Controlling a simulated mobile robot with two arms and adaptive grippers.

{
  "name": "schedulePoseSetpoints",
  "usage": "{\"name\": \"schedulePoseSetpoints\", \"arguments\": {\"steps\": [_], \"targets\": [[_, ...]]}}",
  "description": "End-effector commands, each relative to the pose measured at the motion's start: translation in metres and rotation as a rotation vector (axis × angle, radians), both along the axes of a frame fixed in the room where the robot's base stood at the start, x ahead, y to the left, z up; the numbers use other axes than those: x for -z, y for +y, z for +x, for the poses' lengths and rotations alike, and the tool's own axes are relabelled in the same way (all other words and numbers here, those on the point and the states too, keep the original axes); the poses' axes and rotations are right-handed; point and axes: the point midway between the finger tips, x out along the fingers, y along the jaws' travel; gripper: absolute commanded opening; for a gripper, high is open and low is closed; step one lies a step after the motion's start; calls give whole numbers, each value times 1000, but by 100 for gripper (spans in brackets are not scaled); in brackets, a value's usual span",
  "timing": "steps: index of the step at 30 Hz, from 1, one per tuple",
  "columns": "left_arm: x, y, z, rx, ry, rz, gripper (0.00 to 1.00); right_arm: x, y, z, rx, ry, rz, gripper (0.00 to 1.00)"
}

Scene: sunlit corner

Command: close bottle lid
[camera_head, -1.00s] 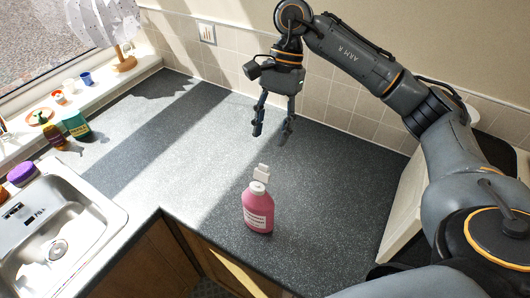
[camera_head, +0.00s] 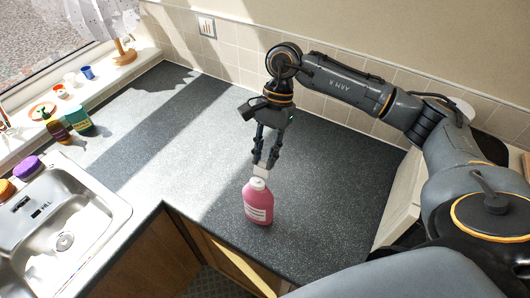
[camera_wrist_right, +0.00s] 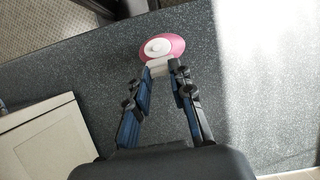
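The pink bottle (camera_head: 258,207) with a white neck stands upright on the dark counter. Its white flip lid (camera_head: 263,171) stands raised behind the neck, swung open. My right gripper (camera_head: 264,163) points down at the lid from behind the bottle, its fingertips a small gap apart. In the right wrist view the bottle (camera_wrist_right: 162,47) is seen from above, and the lid (camera_wrist_right: 158,69) lies at the gap between the fingertips of my right gripper (camera_wrist_right: 161,72). I cannot tell whether they touch it. My left gripper is out of view.
A metal sink (camera_head: 62,232) is at the left. A green bottle (camera_head: 78,122), a brown bottle (camera_head: 57,130) and small cups stand near the windowsill. The bottle is close to the counter's front edge. The counter left of the bottle is clear.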

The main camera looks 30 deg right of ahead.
Motion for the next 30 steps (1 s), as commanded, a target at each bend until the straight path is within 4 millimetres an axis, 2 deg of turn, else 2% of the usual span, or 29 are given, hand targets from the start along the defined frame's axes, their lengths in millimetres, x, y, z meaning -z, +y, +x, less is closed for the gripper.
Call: {"name": "schedulePoseSetpoints", "arguments": {"steps": [11,20,24,30], "targets": [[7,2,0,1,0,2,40,0,2,-1,-3,-19,-23,0],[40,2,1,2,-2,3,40,1,12,-6,-6,-120,-167,0],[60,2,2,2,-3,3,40,0,19,-11,-7,-191,-272,0],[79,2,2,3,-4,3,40,-2,29,-18,-6,-295,-433,0]]}}
